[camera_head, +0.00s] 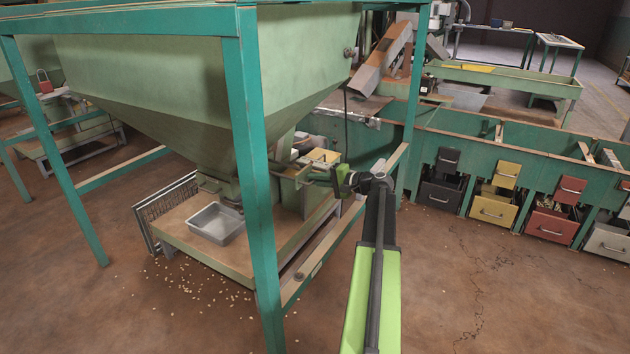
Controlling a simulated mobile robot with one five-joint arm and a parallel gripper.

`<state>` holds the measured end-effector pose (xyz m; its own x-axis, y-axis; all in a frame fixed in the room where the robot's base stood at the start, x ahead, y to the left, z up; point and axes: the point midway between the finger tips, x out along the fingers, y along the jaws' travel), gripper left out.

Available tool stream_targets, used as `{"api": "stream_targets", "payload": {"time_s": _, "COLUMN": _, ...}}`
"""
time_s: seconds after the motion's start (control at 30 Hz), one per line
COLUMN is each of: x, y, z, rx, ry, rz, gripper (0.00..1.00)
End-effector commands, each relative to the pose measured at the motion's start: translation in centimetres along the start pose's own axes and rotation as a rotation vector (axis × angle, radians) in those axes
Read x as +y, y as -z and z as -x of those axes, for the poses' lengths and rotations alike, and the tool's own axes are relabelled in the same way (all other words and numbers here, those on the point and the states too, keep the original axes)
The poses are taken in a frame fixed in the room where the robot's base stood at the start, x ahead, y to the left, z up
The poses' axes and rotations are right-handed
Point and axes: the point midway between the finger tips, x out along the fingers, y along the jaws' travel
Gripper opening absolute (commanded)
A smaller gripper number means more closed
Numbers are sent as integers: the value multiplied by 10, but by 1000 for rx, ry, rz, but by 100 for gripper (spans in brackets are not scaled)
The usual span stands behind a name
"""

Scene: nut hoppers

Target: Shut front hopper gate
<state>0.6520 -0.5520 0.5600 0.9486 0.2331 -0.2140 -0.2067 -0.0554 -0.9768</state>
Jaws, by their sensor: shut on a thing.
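The front hopper (200,85) is a large green funnel in a teal frame. Its spout narrows to the lower middle, above a wooden platform. A green gate slide (290,170) with a small handle sticks out to the right of the spout, past the teal post. My gripper (332,179) is at the right end of this gate hardware, shut on what looks like the gate's handle. The fingertips are small and the exact grip is hard to see. How far the gate is open cannot be told; its inner part is hidden behind the post and spout.
A metal tray (216,223) stands on the wooden platform (180,235) under the spout. Nuts lie scattered on the floor at its front left. The teal post (256,180) stands close left of my arm. Coloured drawers (498,202) line a bench at right; the floor before them is clear.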

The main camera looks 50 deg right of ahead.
Motion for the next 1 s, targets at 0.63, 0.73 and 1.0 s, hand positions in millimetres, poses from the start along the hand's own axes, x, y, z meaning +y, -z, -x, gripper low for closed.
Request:
{"api": "stream_targets", "payload": {"time_s": 0.63, "x": -12, "y": -1, "z": -55, "rx": -2, "ry": 0, "rz": 1, "gripper": 0}}
{"api": "stream_targets", "payload": {"time_s": 0.73, "x": -12, "y": -1, "z": -55, "rx": -2, "ry": 1, "rz": 1, "gripper": 0}}
{"api": "stream_targets", "payload": {"time_s": 1.0, "x": -12, "y": -1, "z": -55, "rx": -2, "ry": 1, "rz": 0, "gripper": 31}}
